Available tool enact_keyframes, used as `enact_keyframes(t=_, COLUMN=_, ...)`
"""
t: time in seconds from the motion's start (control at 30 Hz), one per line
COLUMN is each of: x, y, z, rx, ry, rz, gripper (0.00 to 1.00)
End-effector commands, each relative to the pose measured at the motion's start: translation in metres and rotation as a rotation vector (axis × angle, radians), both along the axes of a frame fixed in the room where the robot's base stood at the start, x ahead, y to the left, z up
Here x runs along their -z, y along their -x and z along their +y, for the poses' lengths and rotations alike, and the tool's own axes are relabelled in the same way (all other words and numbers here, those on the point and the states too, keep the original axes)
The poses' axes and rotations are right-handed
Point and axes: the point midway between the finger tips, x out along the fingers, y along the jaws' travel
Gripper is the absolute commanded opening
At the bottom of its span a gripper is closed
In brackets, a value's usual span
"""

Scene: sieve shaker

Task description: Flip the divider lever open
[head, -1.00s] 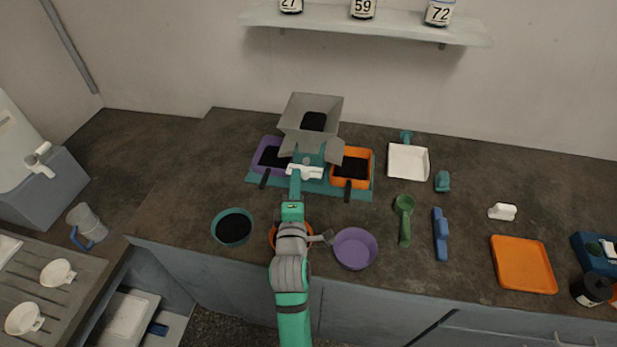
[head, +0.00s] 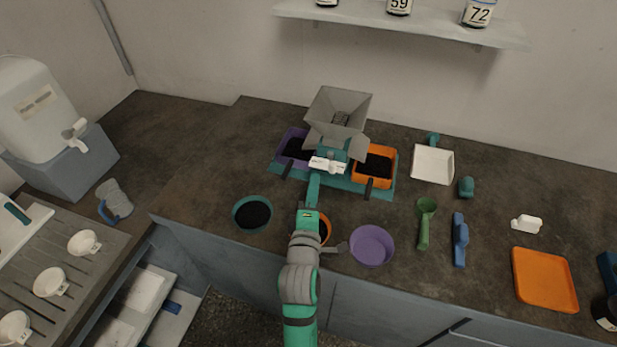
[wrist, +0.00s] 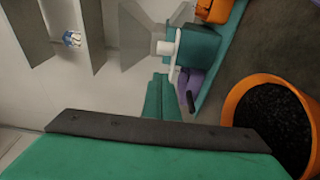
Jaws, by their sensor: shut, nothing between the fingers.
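The sample divider has a grey hopper (head: 338,112) on top, with slats showing at its bottom. A teal block with a white lever (head: 328,164) is on its front. The lever also shows in the wrist view (wrist: 166,48), side-on against the teal block. My gripper (head: 315,176) is shut and empty, right in front of the lever; whether it touches the lever I cannot tell. In the wrist view its teal fingers (wrist: 162,98) end just short of the lever. A purple bin (head: 287,146) on the left and an orange bin (head: 388,182) on the right hold black grains.
An orange bowl (wrist: 234,100) with black grains lies under my arm. A teal bowl (head: 236,222) of grains and an empty purple bowl (head: 372,246) flank it. A green scoop (head: 424,225), blue brush (head: 460,240) and white pan (head: 433,165) lie to the right.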

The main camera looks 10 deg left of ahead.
Motion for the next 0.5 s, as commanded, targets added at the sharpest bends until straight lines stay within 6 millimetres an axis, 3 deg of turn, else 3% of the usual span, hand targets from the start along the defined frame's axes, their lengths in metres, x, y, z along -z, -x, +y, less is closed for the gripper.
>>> enact_keyframes(t=0.23, x=0.001, y=0.032, z=-0.026, rx=-0.007, ry=0.001, rz=0.002, gripper=0.00)
enact_keyframes(t=0.5, x=0.000, y=0.047, z=-0.041, rx=-0.011, ry=-0.001, rz=0.000, gripper=0.00)
